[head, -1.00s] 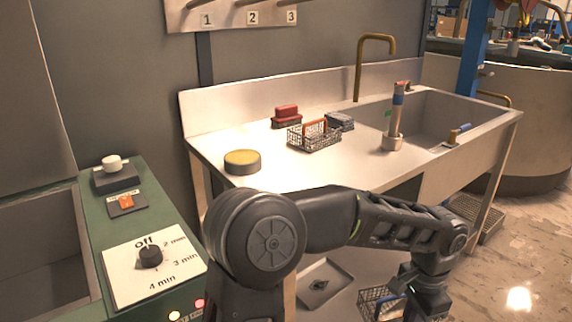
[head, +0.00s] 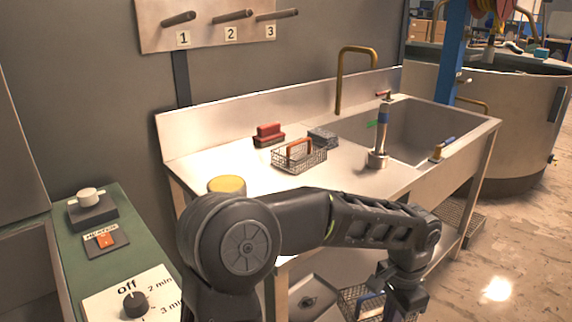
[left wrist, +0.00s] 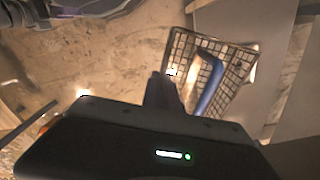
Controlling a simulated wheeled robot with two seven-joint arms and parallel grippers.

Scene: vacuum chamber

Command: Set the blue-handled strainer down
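The blue-handled strainer (head: 350,300) is a wire mesh basket low in front of the sink table, partly cut off by the head view's bottom edge. Its blue handle and mesh also show in the left wrist view (left wrist: 234,62). My left gripper (head: 402,302) points down right beside the strainer. In the left wrist view a dark blurred finger (left wrist: 165,92) is just left of the blue handle. The rest of the fingers is hidden, so I cannot tell whether they grip the handle or what bears the strainer. My right gripper is not in view.
The sink table (head: 225,165) holds an orange-handled basket (head: 312,160), a red block (head: 268,135), a yellow-topped round tin (head: 227,185) and an upright tool (head: 381,135). A metal tray (head: 312,300) lies low under the table. A numbered peg rack (head: 205,28) hangs on the wall.

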